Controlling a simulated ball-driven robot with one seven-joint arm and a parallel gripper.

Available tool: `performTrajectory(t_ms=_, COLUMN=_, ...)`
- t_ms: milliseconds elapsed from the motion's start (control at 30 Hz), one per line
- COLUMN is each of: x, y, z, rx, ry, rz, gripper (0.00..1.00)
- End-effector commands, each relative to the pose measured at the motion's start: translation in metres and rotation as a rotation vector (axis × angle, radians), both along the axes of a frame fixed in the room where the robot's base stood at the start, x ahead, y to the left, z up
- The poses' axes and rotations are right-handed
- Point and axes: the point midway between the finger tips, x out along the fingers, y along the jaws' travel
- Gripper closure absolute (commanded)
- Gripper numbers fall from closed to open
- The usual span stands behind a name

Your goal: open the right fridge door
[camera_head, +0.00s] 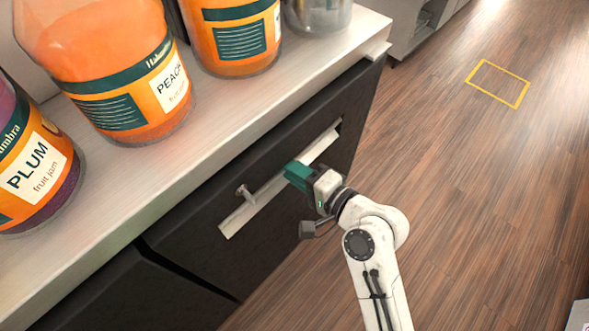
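The right fridge door (205,235) is the dark panel under the counter, at the middle of the picture. It looks shut. A long pale strip, apparently its handle (248,212), runs slantwise across its front. A small metal knob-like piece (244,191) stands out near the strip's lower left part. My gripper (292,172), with teal fingers, is in front of the door and overlaps the middle of the strip. I cannot tell whether it touches the strip. The fingertips point away from the camera, and their gap is hidden.
Orange jam jars (110,70) and a plum jar (35,165) stand on the pale counter top (215,125) above the door. Another dark front (125,295) is at the lower left. The wooden floor (480,200) to the right is clear, with a yellow outlined rectangle (498,85).

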Motion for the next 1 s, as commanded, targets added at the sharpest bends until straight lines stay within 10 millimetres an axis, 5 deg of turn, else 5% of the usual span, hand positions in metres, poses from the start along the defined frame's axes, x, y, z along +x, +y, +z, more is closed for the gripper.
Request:
performTrajectory(t_ms=167, x=-0.0001, y=0.0001, z=0.0, rx=0.0, ry=0.0, rz=0.0, gripper=0.78)
performTrajectory(t_ms=400, x=-0.0002, y=-0.0001, z=-0.0001, rx=0.0, ry=0.0, rz=0.0, gripper=1.0)
performTrajectory(t_ms=1000, x=-0.0006, y=-0.0009, z=-0.0008, rx=-0.002, ry=0.001, rz=0.006, gripper=1.0)
